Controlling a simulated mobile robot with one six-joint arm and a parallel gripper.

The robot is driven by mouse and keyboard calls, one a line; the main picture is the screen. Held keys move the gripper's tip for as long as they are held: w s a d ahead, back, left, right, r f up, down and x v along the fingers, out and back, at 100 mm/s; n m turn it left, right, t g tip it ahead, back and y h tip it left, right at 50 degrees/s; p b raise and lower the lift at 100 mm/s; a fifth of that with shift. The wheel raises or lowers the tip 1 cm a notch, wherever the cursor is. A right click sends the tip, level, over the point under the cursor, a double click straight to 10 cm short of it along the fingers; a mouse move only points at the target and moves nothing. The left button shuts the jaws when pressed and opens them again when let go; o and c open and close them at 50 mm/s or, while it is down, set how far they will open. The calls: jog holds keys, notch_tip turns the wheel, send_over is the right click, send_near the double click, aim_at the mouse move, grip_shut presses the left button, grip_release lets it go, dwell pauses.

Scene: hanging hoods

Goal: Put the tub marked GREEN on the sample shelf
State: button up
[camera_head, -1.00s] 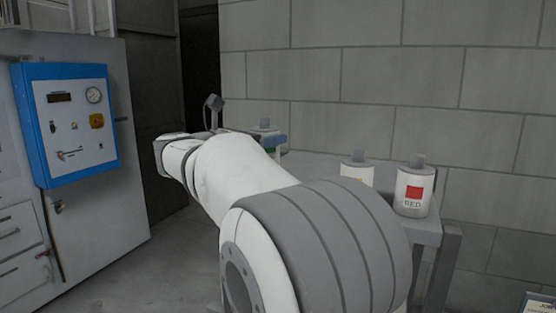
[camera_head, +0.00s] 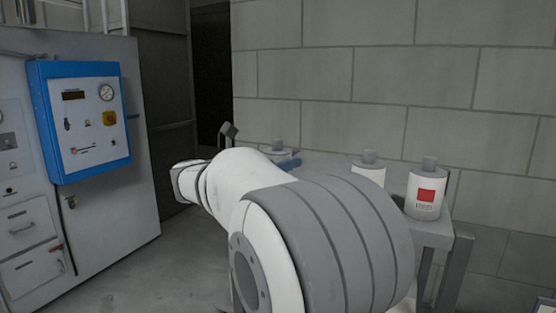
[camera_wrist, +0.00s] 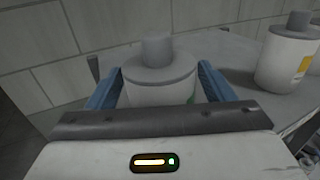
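A white tub with a grey lid and knob (camera_wrist: 160,75) is between the two blue fingers of my gripper (camera_wrist: 160,88) in the wrist view. The fingers lie close against its sides, and a sliver of green label shows at its right. In the head view its top (camera_head: 279,145) shows behind my arm, with one blue finger beside it. My gripper looks shut on it. Its base is hidden, so I cannot tell whether it touches the table. No sample shelf is identifiable.
A tub with a red label (camera_head: 425,195) stands on the grey table (camera_head: 436,229), right of another white tub (camera_head: 368,173), whose yellow label shows in the wrist view (camera_wrist: 302,66). A block wall stands behind. A cabinet with a blue-framed panel (camera_head: 90,120) is at left; floor between is clear.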

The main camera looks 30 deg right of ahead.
jog(key=shift+o, duration=0.4)
jog(key=shift+r, duration=0.15)
jog(key=s+a+b, duration=0.1)
jog(key=a+b, duration=0.3)
jog(key=a, duration=0.8)
jog(key=shift+s, duration=0.35)
